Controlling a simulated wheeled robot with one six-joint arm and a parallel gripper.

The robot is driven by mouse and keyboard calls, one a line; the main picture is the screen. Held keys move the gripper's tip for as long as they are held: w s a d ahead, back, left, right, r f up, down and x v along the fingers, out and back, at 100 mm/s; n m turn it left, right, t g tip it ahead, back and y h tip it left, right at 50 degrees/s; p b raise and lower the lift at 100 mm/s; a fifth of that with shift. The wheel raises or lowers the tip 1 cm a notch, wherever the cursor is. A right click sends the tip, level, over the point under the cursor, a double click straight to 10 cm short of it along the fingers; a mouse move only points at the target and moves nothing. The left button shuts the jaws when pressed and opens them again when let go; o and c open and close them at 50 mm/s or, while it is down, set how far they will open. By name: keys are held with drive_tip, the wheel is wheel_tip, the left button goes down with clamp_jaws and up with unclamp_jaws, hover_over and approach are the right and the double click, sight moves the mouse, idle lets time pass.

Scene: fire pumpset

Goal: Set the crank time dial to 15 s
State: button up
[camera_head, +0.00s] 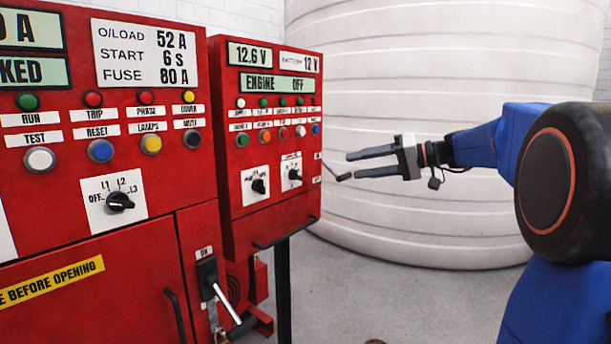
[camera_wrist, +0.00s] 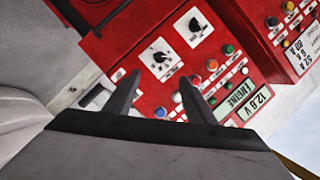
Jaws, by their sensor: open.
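Two black knobs on white plates sit low on the red engine panel: a left knob (camera_head: 258,186) and a right knob (camera_head: 295,174). In the wrist view, which is turned nearly upside down, the right knob (camera_wrist: 160,58) shows between and beyond my fingers, and the left knob (camera_wrist: 194,25) is farther up and right. The plate lettering is too small to read, so I cannot tell which is the crank time dial or its setting. My gripper (camera_head: 345,167) is open and empty, right of the panel and apart from it. Its fingers (camera_wrist: 160,77) point toward the panel.
Coloured lamps and buttons (camera_head: 283,133) and a display reading ENGINE OFF (camera_head: 278,85) sit above the knobs. A larger red cabinet (camera_head: 150,235) with a selector (camera_head: 120,201) and lever handle (camera_head: 222,298) stands left. A white ribbed tank (camera_head: 430,80) stands behind. Floor between is clear.

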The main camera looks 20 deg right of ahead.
sight(300, 175)
drive_tip(key=x, duration=1.6)
drive_tip(key=shift+w+a+f, duration=0.15)
drive_tip(key=shift+a, duration=0.2)
drive_tip(key=c, duration=1)
